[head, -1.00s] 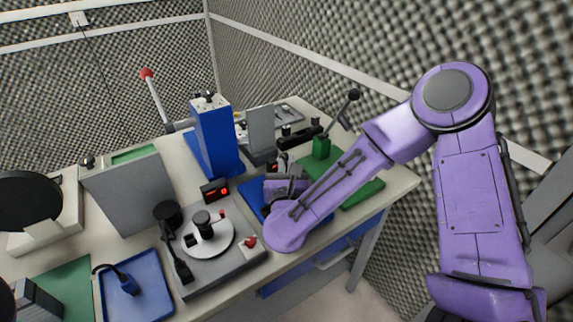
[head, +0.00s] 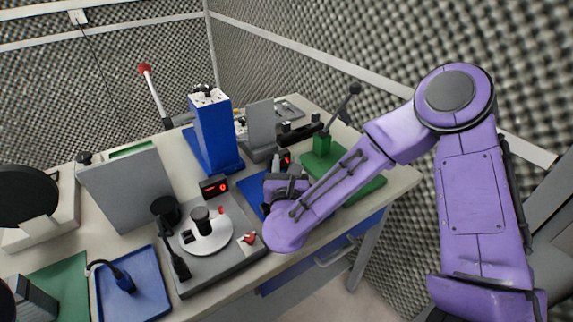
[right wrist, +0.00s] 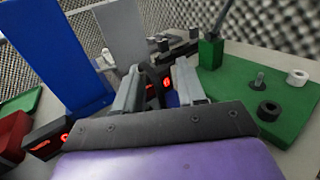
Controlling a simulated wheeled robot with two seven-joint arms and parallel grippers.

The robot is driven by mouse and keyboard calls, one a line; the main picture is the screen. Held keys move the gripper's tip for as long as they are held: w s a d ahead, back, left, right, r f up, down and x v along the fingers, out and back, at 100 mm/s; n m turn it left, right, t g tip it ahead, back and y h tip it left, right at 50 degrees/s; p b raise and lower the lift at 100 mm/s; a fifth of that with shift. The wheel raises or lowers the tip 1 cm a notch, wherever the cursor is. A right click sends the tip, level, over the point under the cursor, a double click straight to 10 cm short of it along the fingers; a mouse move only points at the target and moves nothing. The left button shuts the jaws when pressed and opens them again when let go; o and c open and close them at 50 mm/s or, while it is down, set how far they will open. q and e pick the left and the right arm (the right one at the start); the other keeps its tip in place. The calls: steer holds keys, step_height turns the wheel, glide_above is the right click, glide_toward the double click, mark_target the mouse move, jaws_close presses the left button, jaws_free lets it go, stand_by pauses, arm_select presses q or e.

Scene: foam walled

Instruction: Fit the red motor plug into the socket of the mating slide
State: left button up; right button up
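My right gripper (head: 285,187) is low over a blue mat (head: 254,196) near the table's right front edge. In the right wrist view its two grey fingers (right wrist: 158,88) stand apart, with no object clearly held between them. A dark unit with a red lit display (right wrist: 167,82) shows beyond the gap. I cannot make out a red motor plug for certain; a small red part (head: 248,238) sits on the front corner of the grey base unit (head: 222,262). I cannot tell which fixture is the mating slide. My left gripper is out of view.
A tall blue block (head: 213,135) stands behind the gripper, and a grey upright panel (head: 130,190) to the left. A green plate (head: 345,180) with a lever lies to the right. A blue tray (head: 150,290) holds a dark blue cabled plug (head: 124,282).

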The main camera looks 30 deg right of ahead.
steer(key=v, duration=1)
steer(key=shift+s, duration=0.3)
steer(key=shift+a, duration=0.15)
